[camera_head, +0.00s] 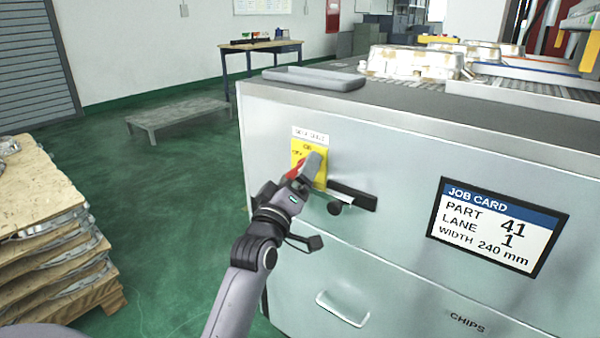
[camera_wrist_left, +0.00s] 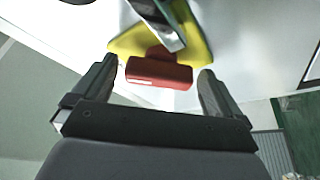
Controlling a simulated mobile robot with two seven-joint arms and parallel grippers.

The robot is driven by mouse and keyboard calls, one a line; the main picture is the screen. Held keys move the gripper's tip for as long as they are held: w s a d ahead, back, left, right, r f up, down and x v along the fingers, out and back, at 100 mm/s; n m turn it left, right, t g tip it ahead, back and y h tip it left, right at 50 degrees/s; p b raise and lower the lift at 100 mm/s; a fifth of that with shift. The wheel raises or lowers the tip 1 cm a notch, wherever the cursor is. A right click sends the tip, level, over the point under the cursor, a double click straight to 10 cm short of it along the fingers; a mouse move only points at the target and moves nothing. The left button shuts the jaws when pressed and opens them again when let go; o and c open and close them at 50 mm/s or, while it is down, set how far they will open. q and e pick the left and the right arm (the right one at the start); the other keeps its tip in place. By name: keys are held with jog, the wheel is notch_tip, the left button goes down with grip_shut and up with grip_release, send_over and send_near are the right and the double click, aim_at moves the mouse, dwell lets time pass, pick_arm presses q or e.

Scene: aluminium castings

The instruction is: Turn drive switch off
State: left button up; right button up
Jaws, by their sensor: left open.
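The drive switch has a yellow plate (camera_head: 298,148) on the grey cabinet's front, under a small white label. Its red handle (camera_head: 293,173) is partly hidden by my left gripper (camera_head: 298,178) in the head view. In the left wrist view the red handle (camera_wrist_left: 158,72) lies between the two open fingers of my left gripper (camera_wrist_left: 159,70), with gaps at both sides. The yellow plate (camera_wrist_left: 198,50) is behind it. A grey bar (camera_wrist_left: 160,22) crosses the plate there. The plate's small lettering and the handle's exact setting are unclear. My right gripper is not in view.
The cabinet (camera_head: 390,150) carries a job card (camera_head: 497,226) and a drawer handle (camera_head: 343,308). A pallet of stacked castings (camera_head: 50,250) stands at left.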

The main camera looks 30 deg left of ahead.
pick_arm(q)
jog(key=shift+s, duration=0.1)
jog(key=shift+c, duration=0.7)
jog(key=c, duration=0.9)
jog(key=shift+m, duration=0.3)
jog(key=m+h, duration=0.1)
jog(key=m, duration=0.2)
jog(key=m+t+h, duration=0.1)
jog(key=m, duration=0.1)
jog(key=shift+a+m+h, duration=0.15)
jog(key=shift+m+h, duration=0.25)
jog(key=m+h, duration=0.1)
jog(key=m, duration=0.2)
jog(key=m+h+p, duration=0.1)
jog(key=m+h, duration=0.1)
jog(key=m, duration=0.1)
jog(key=shift+a+t, duration=0.1)
jog(key=shift+t, duration=0.2)
jog(key=shift+m+h, duration=0.3)
jog(key=shift+m, duration=0.1)
jog(key=o, duration=1)
jog(key=shift+o, duration=0.2)
jog(key=v, duration=0.7)
